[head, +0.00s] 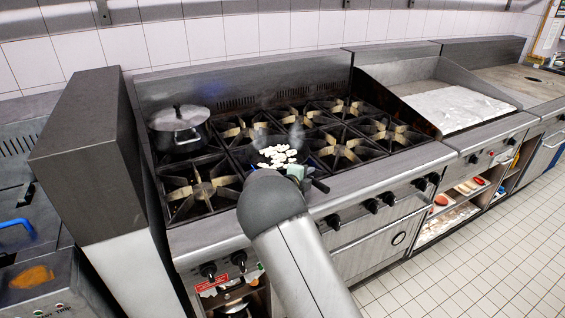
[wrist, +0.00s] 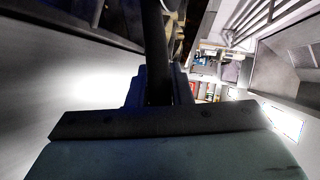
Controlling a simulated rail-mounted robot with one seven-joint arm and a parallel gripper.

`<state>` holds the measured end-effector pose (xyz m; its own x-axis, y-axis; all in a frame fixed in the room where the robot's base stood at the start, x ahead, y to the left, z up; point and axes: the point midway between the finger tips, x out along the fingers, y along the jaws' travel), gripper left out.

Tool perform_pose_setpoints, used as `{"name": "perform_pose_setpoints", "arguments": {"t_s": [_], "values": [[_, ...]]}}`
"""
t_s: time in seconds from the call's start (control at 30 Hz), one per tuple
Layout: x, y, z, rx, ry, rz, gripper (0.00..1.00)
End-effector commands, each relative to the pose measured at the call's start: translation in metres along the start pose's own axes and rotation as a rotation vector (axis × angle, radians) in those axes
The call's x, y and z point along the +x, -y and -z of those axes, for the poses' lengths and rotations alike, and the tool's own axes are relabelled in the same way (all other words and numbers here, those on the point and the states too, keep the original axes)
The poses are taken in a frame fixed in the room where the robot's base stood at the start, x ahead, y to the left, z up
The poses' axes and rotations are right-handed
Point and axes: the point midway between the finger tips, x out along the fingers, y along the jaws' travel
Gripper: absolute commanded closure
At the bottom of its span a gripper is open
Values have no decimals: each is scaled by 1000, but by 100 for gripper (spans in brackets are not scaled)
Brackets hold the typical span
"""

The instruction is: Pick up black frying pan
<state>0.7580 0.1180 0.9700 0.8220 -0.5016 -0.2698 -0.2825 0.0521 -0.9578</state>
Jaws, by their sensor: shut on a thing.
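The black frying pan (head: 264,167) sits over the front part of the stove, with several pale pieces of food (head: 277,155) in it and faint steam above. Its dark handle (head: 320,186) points to the front right. My gripper (head: 296,173) is at the handle, partly hidden by my arm. In the wrist view, my gripper (wrist: 160,92) is shut on the dark pan handle (wrist: 155,45), which runs up between the fingers. The pan's bowl is not clear in the wrist view. I cannot tell whether the pan rests on the grate or is slightly raised.
A lidded metal pot (head: 180,128) stands on the back left burner. Several empty burners (head: 343,149) lie to the right. A tall steel panel (head: 95,150) bounds the stove at left. A flat griddle (head: 455,105) is to the right. Control knobs (head: 371,205) line the front edge.

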Motion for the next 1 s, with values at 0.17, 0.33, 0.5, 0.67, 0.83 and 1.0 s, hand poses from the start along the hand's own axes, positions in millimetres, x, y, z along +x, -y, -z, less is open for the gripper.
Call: {"name": "perform_pose_setpoints", "arguments": {"t_s": [0.17,0.33,0.5,0.67,0.83,1.0], "values": [[0,1,0,1,0,2,100],[0,1,0,1,0,2,100],[0,5,0,7,0,7,100],[-1,6,0,7,0,6,100],[-3,15,1,9,-1,6,100],[-8,33,3,12,0,6,100]]}}
